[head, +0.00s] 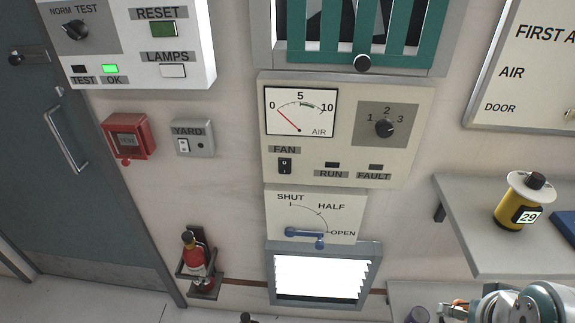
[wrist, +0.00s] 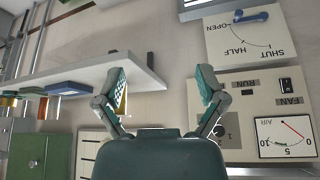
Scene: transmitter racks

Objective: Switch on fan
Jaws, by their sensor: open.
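The fan switch (head: 285,166) is a small black rocker under the FAN label on the cream panel (head: 345,95). It also shows in the wrist view (wrist: 287,85), where the panel is upside down. The AIR gauge (head: 300,112) needle points near 0. The RUN lamp (head: 332,165) and FAULT lamp (head: 376,167) are dark. My gripper (wrist: 162,82) is open, its two fingers spread with nothing held. The switch is right of both fingers in the wrist view, apart from them. In the head view, part of my arm is at the bottom right corner.
A selector knob (head: 385,128) marked 1-2-3 is right of the gauge. Below, a blue lever (head: 303,233) lies toward OPEN. A grey shelf (head: 490,258) holds a yellow object marked 29 (head: 512,214). A YARD switch (head: 184,146) and red box (head: 128,137) are left.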

